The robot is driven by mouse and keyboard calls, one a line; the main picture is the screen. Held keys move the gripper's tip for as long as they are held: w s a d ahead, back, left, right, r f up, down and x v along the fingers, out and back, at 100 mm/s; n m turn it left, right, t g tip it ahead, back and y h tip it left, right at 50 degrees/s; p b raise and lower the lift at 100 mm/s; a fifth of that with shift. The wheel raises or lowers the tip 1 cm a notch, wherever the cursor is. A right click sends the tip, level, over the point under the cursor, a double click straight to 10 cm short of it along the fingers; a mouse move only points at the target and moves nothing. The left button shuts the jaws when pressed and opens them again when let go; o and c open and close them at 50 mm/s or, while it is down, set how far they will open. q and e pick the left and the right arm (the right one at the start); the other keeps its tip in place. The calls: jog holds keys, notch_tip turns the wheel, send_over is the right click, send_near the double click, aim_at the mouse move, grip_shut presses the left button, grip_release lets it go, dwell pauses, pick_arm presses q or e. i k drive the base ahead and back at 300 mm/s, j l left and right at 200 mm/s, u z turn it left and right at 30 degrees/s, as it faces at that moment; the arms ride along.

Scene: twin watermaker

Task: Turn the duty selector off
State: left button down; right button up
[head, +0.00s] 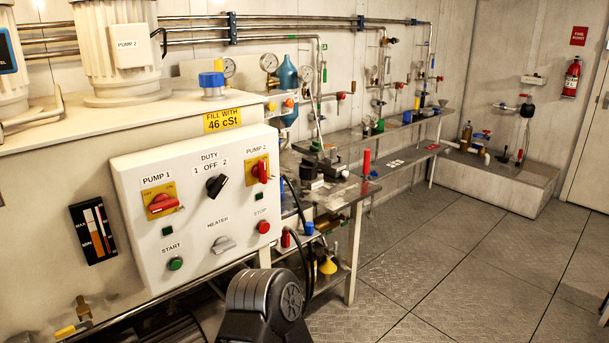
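The duty selector (216,186) is a black knob on the white control panel (140,225), under the label "DUTY" with the marks 1, OFF and 2. Its grip looks turned toward the upper right, the side of mark 2, but its pointer is too small to read surely. Neither of my grippers shows in the head view. A dark grey rounded part, probably of my own arm, stands at the bottom middle, below and right of the panel.
The red pump 1 switch (163,203) and pump 2 switch (261,170) flank the selector. Below are the green start button (175,263), grey heater knob (223,244) and red stop button (263,227). A cluttered metal bench (345,190) stands right. The floor (450,260) there is clear.

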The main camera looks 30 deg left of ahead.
aim_at(214, 185)
jog(key=u, duration=1.6)
